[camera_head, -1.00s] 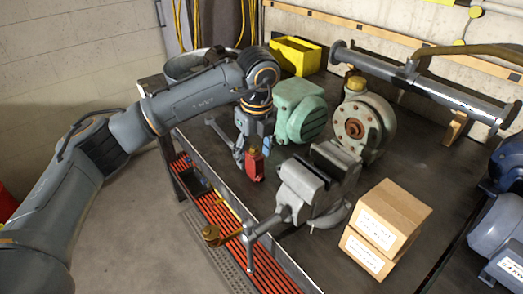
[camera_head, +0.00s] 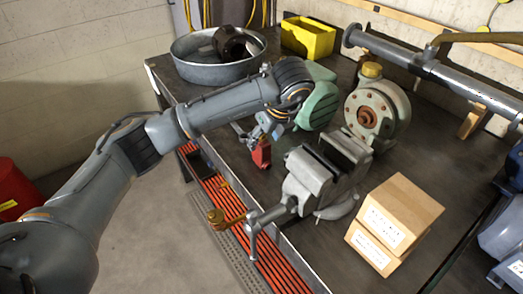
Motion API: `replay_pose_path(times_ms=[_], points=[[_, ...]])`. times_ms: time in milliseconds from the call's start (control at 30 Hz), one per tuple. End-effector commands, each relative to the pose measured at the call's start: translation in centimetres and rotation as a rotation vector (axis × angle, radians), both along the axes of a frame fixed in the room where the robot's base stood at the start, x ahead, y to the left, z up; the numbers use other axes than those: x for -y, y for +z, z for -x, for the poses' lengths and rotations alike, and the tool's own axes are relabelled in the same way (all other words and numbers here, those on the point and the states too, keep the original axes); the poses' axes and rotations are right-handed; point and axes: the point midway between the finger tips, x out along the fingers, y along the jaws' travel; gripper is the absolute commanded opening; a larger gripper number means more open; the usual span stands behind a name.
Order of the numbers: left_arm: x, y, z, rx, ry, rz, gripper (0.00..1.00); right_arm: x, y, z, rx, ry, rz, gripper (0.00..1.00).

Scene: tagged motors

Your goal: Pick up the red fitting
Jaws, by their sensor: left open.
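The red fitting (camera_head: 262,154) stands on the dark workbench near its front edge, left of the grey vise. My left gripper (camera_head: 257,138) comes down from above and is right at the top of the fitting, with its jaws open. One grey finger shows on the left side of the fitting's top. The wrist and the rest of the hand hide the other finger, so I cannot tell whether it touches the fitting. My right gripper is not in view.
The vise (camera_head: 318,178) stands close to the right, and a green motor housing (camera_head: 320,98) is just behind my wrist. A round metal basin (camera_head: 205,68), a yellow bin (camera_head: 308,38), a flanged pump (camera_head: 378,112) and two cardboard boxes (camera_head: 402,208) stand around.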

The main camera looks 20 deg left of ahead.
Motion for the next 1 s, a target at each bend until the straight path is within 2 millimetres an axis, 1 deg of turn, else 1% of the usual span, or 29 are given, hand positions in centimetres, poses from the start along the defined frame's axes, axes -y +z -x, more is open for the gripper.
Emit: replay_pose_path(times_ms=[33,100,233,400,500,533,567,600,767,800,833,1000], points=[[-0.4,-0.6,0.1,-0.005,0.002,-0.001,0.58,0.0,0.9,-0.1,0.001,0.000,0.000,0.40],[-0.8,-1.6,0.2,-0.005,0.001,0.000,0.58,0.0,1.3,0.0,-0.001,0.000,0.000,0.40],[-1.2,-3.1,-0.3,-0.003,0.001,-0.001,0.58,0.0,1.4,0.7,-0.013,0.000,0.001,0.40],[-1.3,-3.6,-0.5,0.000,0.000,0.000,0.58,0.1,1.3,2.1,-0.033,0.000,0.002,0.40],[-1.3,-3.6,-0.5,0.000,0.000,0.000,0.58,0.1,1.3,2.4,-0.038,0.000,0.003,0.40],[-1.3,-3.6,-0.5,0.000,0.000,0.000,0.56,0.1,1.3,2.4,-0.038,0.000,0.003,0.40],[-1.2,-3.6,-0.5,0.000,0.000,0.000,0.50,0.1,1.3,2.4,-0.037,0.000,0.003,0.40],[-1.2,-3.6,-0.5,0.000,0.000,0.000,0.42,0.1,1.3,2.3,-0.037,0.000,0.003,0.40],[-1.2,-3.6,-0.5,0.000,0.000,0.000,0.10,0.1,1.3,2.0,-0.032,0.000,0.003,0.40],[-1.2,-3.6,-0.5,0.000,0.000,0.000,0.01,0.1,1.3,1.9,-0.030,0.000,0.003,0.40],[-1.2,-3.6,-0.5,0.000,0.000,0.000,0.00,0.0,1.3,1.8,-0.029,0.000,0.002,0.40],[-1.2,-3.4,-0.6,0.003,0.000,0.001,0.00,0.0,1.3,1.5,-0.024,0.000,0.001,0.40]])
